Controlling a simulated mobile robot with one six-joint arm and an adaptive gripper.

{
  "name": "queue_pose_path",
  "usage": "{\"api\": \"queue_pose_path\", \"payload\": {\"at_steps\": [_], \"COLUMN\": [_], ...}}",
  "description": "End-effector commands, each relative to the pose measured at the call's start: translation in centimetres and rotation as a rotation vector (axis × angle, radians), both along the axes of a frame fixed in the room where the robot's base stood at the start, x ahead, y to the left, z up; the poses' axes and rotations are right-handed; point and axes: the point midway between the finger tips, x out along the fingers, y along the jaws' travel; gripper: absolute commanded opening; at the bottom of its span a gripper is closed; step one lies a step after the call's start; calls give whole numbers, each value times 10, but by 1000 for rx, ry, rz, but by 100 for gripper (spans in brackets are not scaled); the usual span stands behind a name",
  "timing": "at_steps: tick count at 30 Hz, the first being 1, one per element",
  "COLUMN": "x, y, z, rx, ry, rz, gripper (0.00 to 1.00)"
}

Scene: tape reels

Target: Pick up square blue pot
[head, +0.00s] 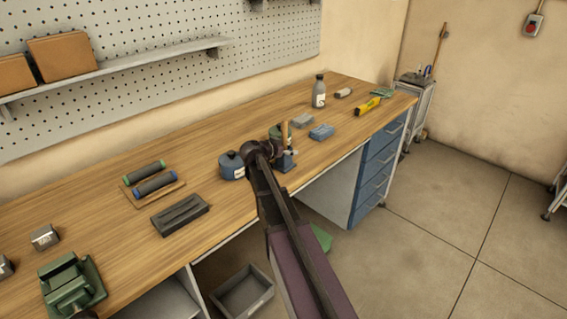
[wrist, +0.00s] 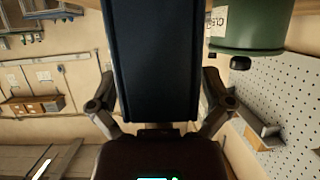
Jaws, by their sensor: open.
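The square blue pot (head: 287,161) stands near the front edge of the workbench in the head view, partly hidden by my arm. A wooden handle (head: 284,133) rises above it. In the wrist view the dark blue pot (wrist: 155,60) fills the middle. My gripper (wrist: 157,98) is open, with one finger on each side of the pot and visible gaps between fingers and pot. In the head view the fingers are largely hidden behind my arm.
A green pot (wrist: 248,28) is close on the right in the wrist view, also partly visible in the head view (head: 274,131). A round blue pot (head: 231,166) stands to the left. Blue and grey blocks (head: 322,132) lie to the right. The pegboard wall (head: 200,40) is behind.

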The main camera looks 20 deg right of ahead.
Motion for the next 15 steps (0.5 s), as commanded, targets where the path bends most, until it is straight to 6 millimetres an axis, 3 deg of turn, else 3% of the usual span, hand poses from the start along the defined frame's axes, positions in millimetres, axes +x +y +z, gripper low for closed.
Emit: {"api": "queue_pose_path", "payload": {"at_steps": [11, 12, 15], "x": [0, 0, 0], "y": [0, 0, 0], "z": [0, 0, 0], "rx": [0, 0, 0], "ry": [0, 0, 0], "rz": [-1, 0, -1], "gripper": [100, 97, 67]}}
